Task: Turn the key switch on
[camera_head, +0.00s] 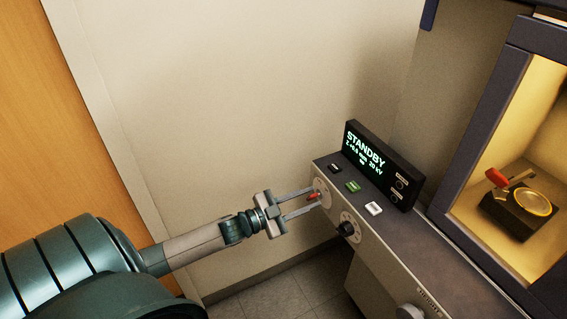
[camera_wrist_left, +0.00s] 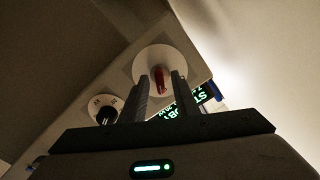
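The key switch (camera_head: 313,196) has a small red handle on a round pale plate, on the front face of the control console (camera_head: 380,232). In the left wrist view its red handle (camera_wrist_left: 159,79) stands roughly upright in front of the white disc. My left gripper (camera_head: 304,202) is open, its two fingers at the plate on either side of the red handle. In the left wrist view the fingers (camera_wrist_left: 161,92) flank the handle with visible gaps; I cannot tell whether either touches it. The display (camera_head: 366,152) reads STANDBY. My right gripper is not in view.
A black knob (camera_head: 346,228) on a marked pale dial sits beside the key switch. Black, green (camera_head: 353,186) and white (camera_head: 374,208) buttons are on the console top. A lit chamber (camera_head: 515,195) holding a stage stands at right. Open floor lies below the console.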

